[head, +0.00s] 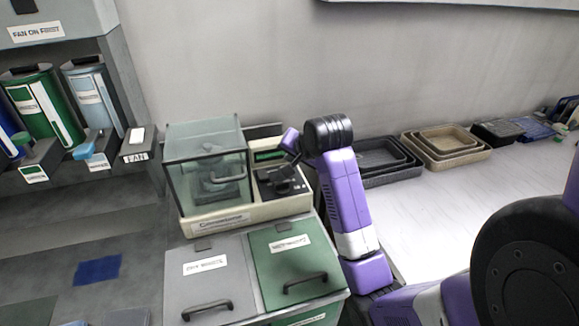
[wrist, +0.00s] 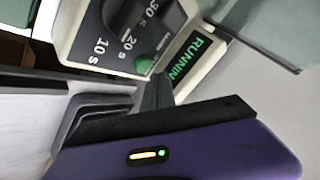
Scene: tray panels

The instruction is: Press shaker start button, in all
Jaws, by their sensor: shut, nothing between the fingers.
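The shaker (head: 245,215) is a cream unit with a clear box on its left and a dark control panel on its right, standing on a cabinet. In the wrist view its panel shows a dial (wrist: 128,18) marked 10 s, 20 s and 30 s, a round green button (wrist: 143,64), and a display (wrist: 188,62) with green letters reading "RUNNIN", cut off at the edge. My gripper (wrist: 158,92) is shut and empty, its tip close beside the green button. I cannot tell whether it touches. In the head view my gripper (head: 284,178) is over the panel and partly hides it.
Below the shaker are a grey lid (head: 205,270) and a green lid (head: 290,265) with handles. Nested trays (head: 445,147) line the wall at right, with bare counter in front. Dispensers (head: 45,105) and a FAN switch box (head: 137,150) are at left.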

